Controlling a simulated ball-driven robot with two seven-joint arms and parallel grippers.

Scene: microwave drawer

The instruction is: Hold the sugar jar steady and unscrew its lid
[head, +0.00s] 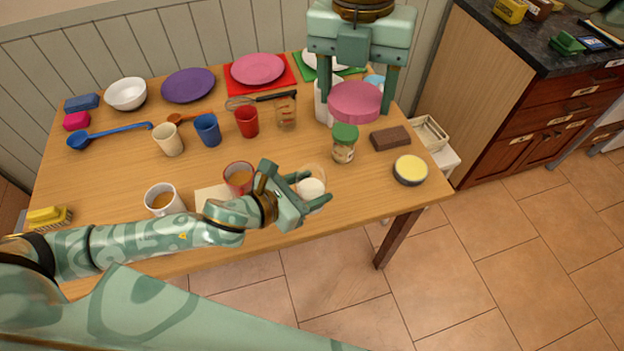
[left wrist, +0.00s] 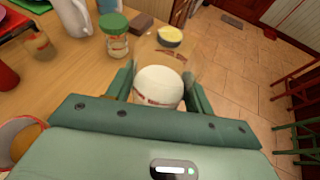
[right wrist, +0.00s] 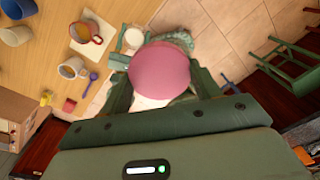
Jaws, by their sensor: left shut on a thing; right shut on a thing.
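The sugar jar (head: 311,188) is clear glass with white sugar inside and no lid on its top. My left gripper (head: 307,190) is shut around it near the table's front edge; I cannot tell whether its base touches the table. The jar fills the space between the fingers in the left wrist view (left wrist: 159,86). The round pink lid (head: 355,100) is apart from the jar, up and to the right of it in the head view. My right gripper (head: 358,98) is shut on the lid and holds it above the table. The lid also shows in the right wrist view (right wrist: 160,70).
A green-lidded jar (head: 344,143), a brown block (head: 390,138) and a yellow-topped tub (head: 410,170) stand right of centre. A red mug (head: 238,178) is close left of my left gripper. Cups and plates crowd the back. The front right table corner is fairly clear.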

